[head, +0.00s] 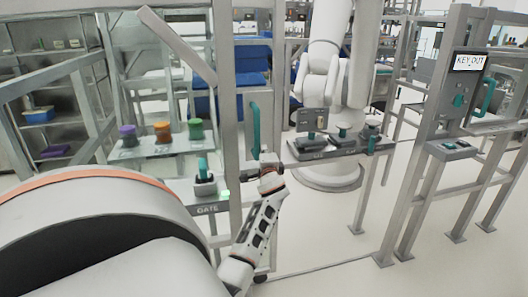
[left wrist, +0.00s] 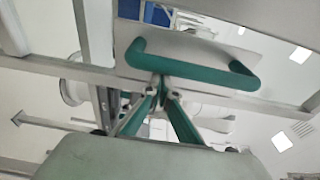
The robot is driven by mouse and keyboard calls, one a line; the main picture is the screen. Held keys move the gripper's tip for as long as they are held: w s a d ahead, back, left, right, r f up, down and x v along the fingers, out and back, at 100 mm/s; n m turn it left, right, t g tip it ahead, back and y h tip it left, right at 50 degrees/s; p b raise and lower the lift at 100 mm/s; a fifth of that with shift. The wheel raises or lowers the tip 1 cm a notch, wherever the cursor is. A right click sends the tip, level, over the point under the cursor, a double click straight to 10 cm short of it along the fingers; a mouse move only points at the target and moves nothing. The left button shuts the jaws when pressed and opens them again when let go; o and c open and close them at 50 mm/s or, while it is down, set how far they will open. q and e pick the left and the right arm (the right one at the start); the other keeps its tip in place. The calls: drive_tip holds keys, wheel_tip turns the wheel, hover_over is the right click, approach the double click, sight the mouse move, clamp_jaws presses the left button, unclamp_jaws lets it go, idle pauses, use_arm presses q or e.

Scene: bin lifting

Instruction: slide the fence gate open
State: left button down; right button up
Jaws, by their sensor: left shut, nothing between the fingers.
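The fence gate carries an upright teal handle (head: 255,130), which shows in the head view just right of a grey post. My left gripper (head: 268,174) is just below the handle's lower end. In the left wrist view the teal handle (left wrist: 195,73) runs across the picture beyond my left gripper (left wrist: 163,88). The fingers converge to closed tips near the bar's left part, with nothing between them. I cannot tell whether the tips touch the bar. My right gripper is in neither view.
A "GATE" control box (head: 205,188) with a teal knob stands left of the handle. Purple, orange and green pieces sit on a shelf (head: 160,148). Behind the fence are a bench (head: 325,153) and a white robot (head: 330,65). A "KEY OUT" panel (head: 468,63) is right; open floor lies between.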

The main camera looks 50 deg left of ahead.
use_arm(q)
drive_tip(key=shift+d, duration=0.1)
drive_tip(key=v, duration=0.7)
drive_tip(key=shift+s, duration=0.2)
drive_tip(key=shift+d, duration=0.1)
drive_tip(key=s+d+f+m+t+h, duration=0.15)
drive_tip(key=d+f+h, duration=0.35)
drive_tip(key=d+f, duration=0.6)
drive_tip(key=d+f+t+h, duration=0.3)
drive_tip(key=d+f+h, duration=0.2)
drive_tip(key=d+f, duration=0.5)
drive_tip(key=s+d+f+n+g+h, duration=0.1)
drive_tip(key=s+d+f+h, duration=0.1)
drive_tip(key=s+d, duration=0.4)
drive_tip(key=s+d+f+n+h, duration=0.1)
drive_tip(key=s+d+f+h, duration=0.2)
drive_tip(key=d, duration=0.9)
drive_tip(key=s+d+f+n+g+h, duration=0.1)
drive_tip(key=s+d+f+h, duration=0.2)
drive_tip(key=s+d, duration=0.6)
wheel_tip(320, 180, down, 2)
drive_tip(key=shift+s+d+f+g, duration=0.25)
drive_tip(key=shift+d+g, duration=0.05)
drive_tip(key=shift+g, duration=0.05)
